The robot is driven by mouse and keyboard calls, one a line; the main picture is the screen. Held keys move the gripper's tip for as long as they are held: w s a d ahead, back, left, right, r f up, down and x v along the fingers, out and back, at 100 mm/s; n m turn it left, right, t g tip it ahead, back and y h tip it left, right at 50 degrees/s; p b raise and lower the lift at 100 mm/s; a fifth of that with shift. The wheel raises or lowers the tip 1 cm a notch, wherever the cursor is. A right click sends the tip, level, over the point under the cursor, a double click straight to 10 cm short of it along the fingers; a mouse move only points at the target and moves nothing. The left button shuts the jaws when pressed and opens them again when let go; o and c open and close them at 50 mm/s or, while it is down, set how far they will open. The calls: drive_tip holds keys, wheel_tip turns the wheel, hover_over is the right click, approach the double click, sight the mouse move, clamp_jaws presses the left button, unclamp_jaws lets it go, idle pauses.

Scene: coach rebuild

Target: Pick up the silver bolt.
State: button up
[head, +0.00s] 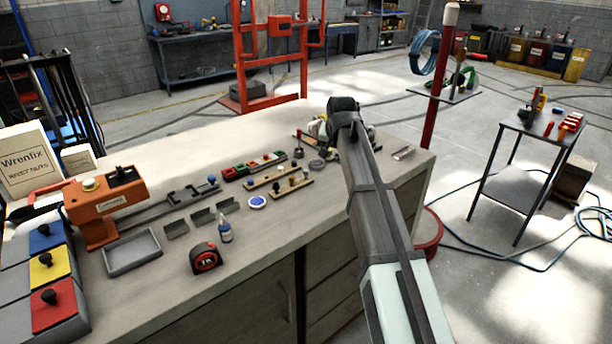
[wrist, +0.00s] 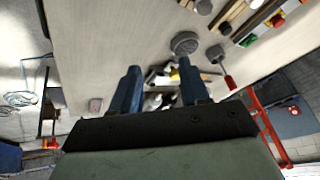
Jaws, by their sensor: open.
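I cannot make out the silver bolt for certain. A small cluster of metallic, white and yellow pieces (wrist: 163,88) lies on the bench between and beyond my fingers in the wrist view, partly hidden by them. My gripper (wrist: 159,68) is open, with its two blue-grey fingers apart and nothing visibly held. In the head view my arm reaches over the bench's far right part and hides most of the gripper. A small flat pale item (head: 403,153) lies to the right of my arm near the bench edge; it also seems to show in the wrist view (wrist: 95,105).
A grey round disc (wrist: 185,43) and a red-handled tool (wrist: 230,82) lie close to my fingers.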

drive_tip(key=n+g+h, duration=0.1)
drive_tip(key=n, duration=0.1)
approach(306, 172)
drive_tip(key=shift+x, duration=5)
clamp_jaws()
